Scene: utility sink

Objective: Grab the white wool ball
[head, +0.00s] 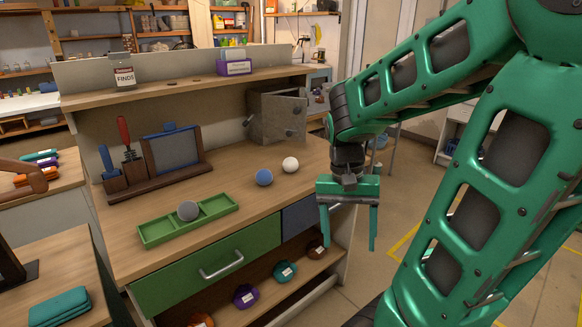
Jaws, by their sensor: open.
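The white wool ball (290,164) sits on the wooden worktop near its right end. A blue ball (264,177) lies just to its left, a little nearer to me, with a small gap between them. My green gripper (348,245) points down with its two fingers apart and nothing between them. It hangs to the right of the white ball and nearer to me, past the worktop's right front corner. No part of the white ball is hidden.
A green tray (160,233) holding a grey ball (188,210) is on the worktop's front left. A grey metal box (277,116) stands behind the white ball. A wooden rack (155,180) with tools is at left.

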